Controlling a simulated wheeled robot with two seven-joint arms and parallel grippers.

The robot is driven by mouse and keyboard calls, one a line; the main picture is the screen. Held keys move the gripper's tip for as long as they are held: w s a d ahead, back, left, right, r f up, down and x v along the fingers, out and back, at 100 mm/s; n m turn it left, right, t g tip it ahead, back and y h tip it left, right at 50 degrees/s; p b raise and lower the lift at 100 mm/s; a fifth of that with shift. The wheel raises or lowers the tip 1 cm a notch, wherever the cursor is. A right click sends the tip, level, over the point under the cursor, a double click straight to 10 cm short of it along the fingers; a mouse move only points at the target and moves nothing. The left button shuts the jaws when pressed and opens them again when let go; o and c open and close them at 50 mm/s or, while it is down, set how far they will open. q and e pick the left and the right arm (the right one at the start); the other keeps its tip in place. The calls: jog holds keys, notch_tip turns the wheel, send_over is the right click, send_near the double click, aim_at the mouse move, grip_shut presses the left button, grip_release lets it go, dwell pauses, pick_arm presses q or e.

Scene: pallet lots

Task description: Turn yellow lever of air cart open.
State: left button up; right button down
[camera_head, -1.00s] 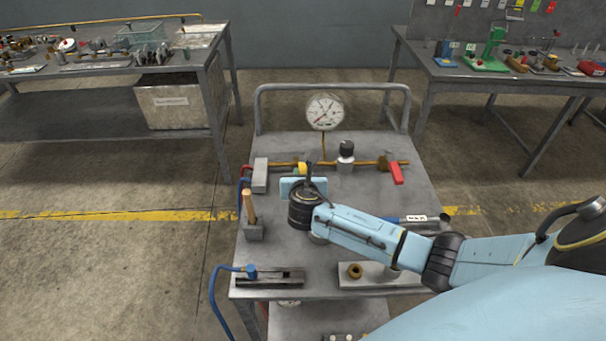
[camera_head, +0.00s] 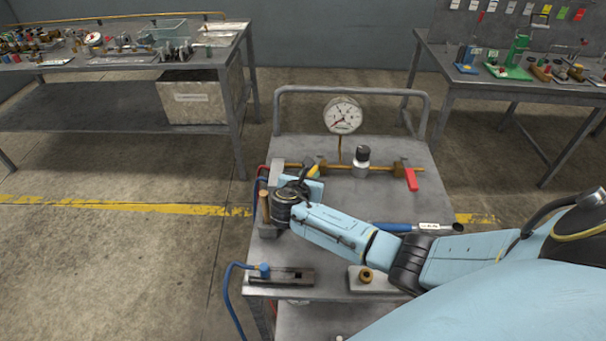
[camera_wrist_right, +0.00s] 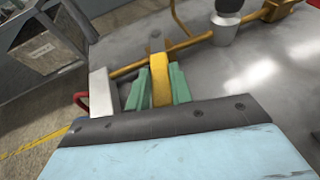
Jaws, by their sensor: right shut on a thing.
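The air cart (camera_head: 330,262) is a grey metal cart with a round gauge (camera_head: 342,115) and a brass pipe (camera_head: 385,165) across its top. The yellow lever (camera_head: 314,170) sits on the left part of the pipe and lies at a slant in the head view. My right gripper (camera_head: 306,181) is at the lever, partly hidden by its own wrist. In the right wrist view, its green fingers (camera_wrist_right: 159,90) are shut on the yellow lever (camera_wrist_right: 158,72), one on each side. My left gripper is not in view.
A red lever (camera_head: 411,180) hangs at the pipe's right end. A grey block (camera_head: 276,173) and a wooden handle (camera_head: 264,207) are close left of my right gripper. A blue tool (camera_head: 395,227) lies beside my forearm. Workbenches stand at back left and back right.

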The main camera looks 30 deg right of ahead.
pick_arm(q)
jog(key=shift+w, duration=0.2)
pick_arm(e)
jog(key=c, duration=1.2)
grip_release()
jog(key=shift+c, duration=0.2)
pick_arm(q)
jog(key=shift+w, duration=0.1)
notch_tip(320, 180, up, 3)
jog(key=p, duration=0.2)
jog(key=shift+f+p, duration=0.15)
jog(key=shift+p, duration=0.2)
pick_arm(e)
notch_tip(320, 180, up, 10)
